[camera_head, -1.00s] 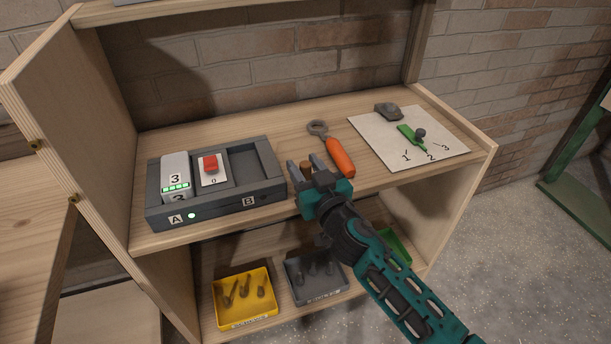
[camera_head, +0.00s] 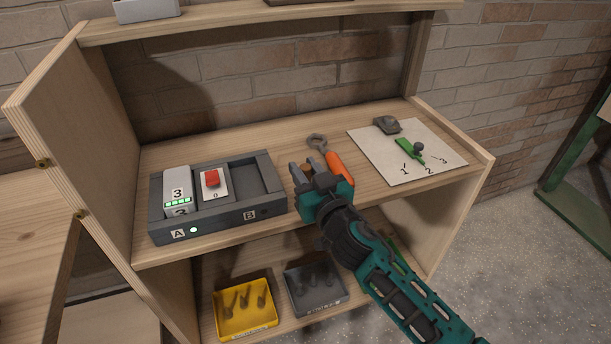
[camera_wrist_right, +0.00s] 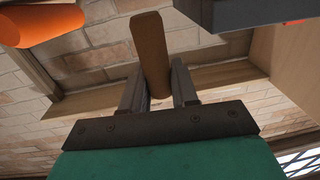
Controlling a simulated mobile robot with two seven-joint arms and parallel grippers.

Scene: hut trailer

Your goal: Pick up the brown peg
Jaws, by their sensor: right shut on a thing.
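The brown peg (camera_wrist_right: 151,50) stands between the two fingers of my right gripper (camera_wrist_right: 160,88) in the right wrist view, and the gripper is shut on it. In the head view the right gripper (camera_head: 307,172) is over the upper shelf, between the grey box and the orange-handled tool. Only a small part of the peg (camera_head: 306,168) shows there between the fingers. Whether the peg touches the shelf cannot be told. My left gripper is not in view.
A grey box (camera_head: 223,218) with A and B slots is left of the gripper. An orange-handled tool (camera_head: 340,169) lies close on its right. A white sheet (camera_head: 440,167) with numbers lies further right. Yellow (camera_head: 247,323) and grey (camera_head: 315,297) bins sit on the lower shelf.

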